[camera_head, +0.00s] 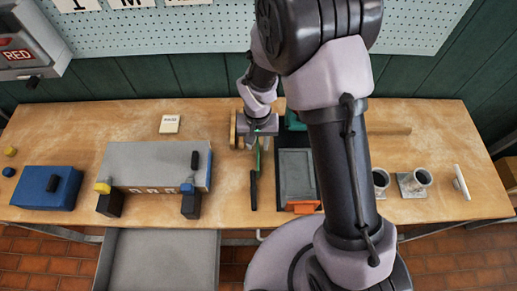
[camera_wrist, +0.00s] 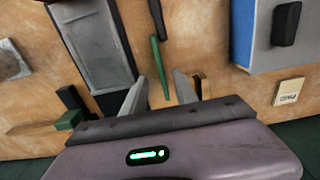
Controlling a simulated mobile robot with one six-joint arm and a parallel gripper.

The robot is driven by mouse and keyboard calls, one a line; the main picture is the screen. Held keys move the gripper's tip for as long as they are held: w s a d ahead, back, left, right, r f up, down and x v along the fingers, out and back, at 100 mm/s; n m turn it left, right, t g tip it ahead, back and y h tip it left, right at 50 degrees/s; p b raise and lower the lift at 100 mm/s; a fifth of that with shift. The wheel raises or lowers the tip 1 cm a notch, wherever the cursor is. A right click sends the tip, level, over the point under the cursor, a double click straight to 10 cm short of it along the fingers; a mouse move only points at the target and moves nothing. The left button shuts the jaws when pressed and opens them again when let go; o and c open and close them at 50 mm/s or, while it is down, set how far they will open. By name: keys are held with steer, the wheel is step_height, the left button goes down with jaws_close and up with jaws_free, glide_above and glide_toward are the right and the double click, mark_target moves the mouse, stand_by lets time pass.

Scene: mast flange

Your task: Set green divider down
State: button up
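The green divider (camera_head: 257,158) is a thin green strip at the middle of the wooden table, below my gripper. In the wrist view the green divider (camera_wrist: 159,66) runs between my two fingers, with a gap showing on each side. My gripper (camera_wrist: 160,78) is open, its fingers apart and pointing down at the table. In the head view my gripper (camera_head: 259,136) is partly hidden by the wrist. Whether the divider touches the table is hard to tell.
A thin black strip (camera_head: 254,190) lies in front of the divider. A grey tray in a black frame (camera_head: 297,170) is close to the right. A grey and blue box (camera_head: 150,165) stands to the left. A small labelled card (camera_head: 170,124) lies at the back.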

mark_target(258, 154)
step_height(258, 154, down, 9)
steer(key=shift+w+r+b, duration=0.15)
steer(key=shift+r+b, duration=0.05)
steer(key=shift+b, duration=0.5)
steer(key=shift+r, duration=0.1)
jaws_close()
